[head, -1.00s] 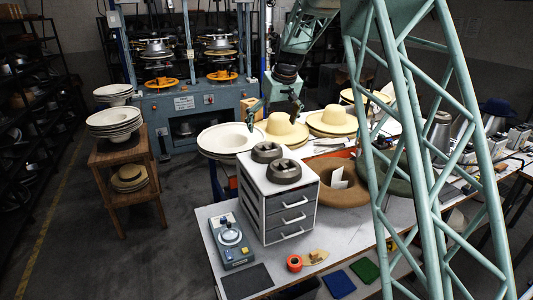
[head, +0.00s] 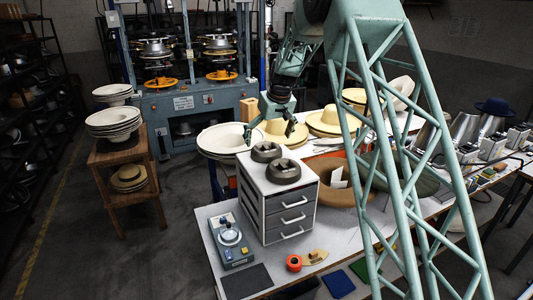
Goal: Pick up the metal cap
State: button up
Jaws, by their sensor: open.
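I cannot single out the metal cap with certainty. Silvery metal hat forms (head: 464,130) stand at the right of the long table, well away from my gripper. A small silvery round piece (head: 230,236) sits on the blue control box at the front left of the table. No metal piece is between my fingers.
The drawer cabinet (head: 282,210) carries two dark round blocks (head: 285,171) just in front of my gripper. A stack of white brims (head: 222,140) is at its left, more straw hats (head: 328,121) at its right. The hat press (head: 190,105) stands behind. My lattice arm covers part of the table.

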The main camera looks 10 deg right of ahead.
aim_at(267, 147)
jog(key=shift+f, duration=0.2)
dwell(0.3)
jog(key=shift+x, duration=2.5)
jog(key=shift+c, duration=0.2)
jog(key=c, duration=1.6)
